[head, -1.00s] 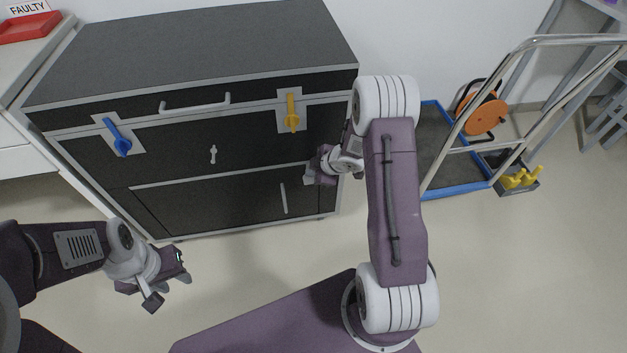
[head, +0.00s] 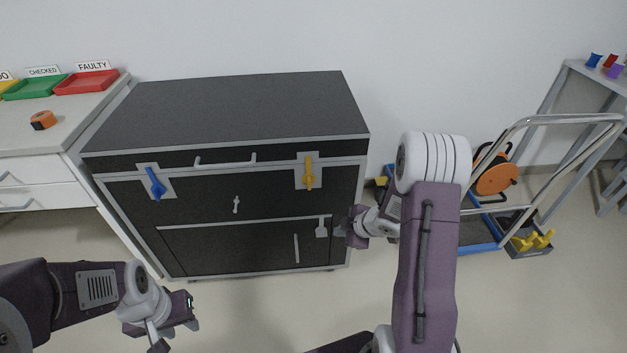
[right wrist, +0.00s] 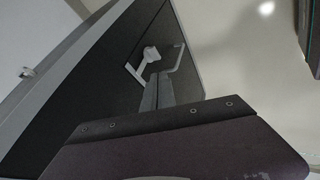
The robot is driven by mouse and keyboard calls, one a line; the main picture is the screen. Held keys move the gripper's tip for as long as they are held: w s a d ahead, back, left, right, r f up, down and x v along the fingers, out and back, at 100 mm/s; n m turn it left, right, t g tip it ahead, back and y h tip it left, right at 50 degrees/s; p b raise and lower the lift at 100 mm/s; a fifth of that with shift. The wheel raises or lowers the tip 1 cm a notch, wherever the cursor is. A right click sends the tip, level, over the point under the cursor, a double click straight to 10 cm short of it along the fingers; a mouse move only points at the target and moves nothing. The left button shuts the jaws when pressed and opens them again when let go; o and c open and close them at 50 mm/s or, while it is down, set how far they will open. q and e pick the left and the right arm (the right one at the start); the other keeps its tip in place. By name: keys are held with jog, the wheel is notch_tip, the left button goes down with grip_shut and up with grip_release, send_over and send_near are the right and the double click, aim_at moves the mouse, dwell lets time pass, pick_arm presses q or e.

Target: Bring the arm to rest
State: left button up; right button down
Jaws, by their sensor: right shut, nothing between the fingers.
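My right arm stands at the right of the black cabinet in the head view. Its gripper (head: 342,229) is shut and empty, just in front of the cabinet's lower right edge, beside a small light latch (head: 321,227). I cannot tell whether it touches the cabinet. In the right wrist view the shut fingers (right wrist: 158,92) point towards the dark cabinet front, with a light fitting and handle beyond. My left gripper (head: 190,312) hangs at the lower left over the floor, apart from the cabinet. Its finger gap is unclear.
The black cabinet (head: 235,110) has a blue knob (head: 155,184) and a yellow knob (head: 308,173). A white counter (head: 85,112) with trays is at the left. Floor before the cabinet is clear.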

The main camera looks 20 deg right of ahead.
jog(key=w+a+r+t, duration=0.2)
jog(key=w+a+r, duration=0.1)
jog(key=a+r, duration=0.6)
jog(key=s+m+g+h, duration=0.2)
jog(key=s+m+g, duration=0.6)
jog(key=s+m, duration=0.95)
jog(key=s+r+n+p, duration=0.3)
jog(key=r+n+p, duration=0.1)
jog(key=r+p, duration=2.6)
jog(key=shift+d+r+t+p, duration=0.15)
jog(key=shift+d+t+p, duration=0.25)
jog(key=shift+p, duration=0.4)
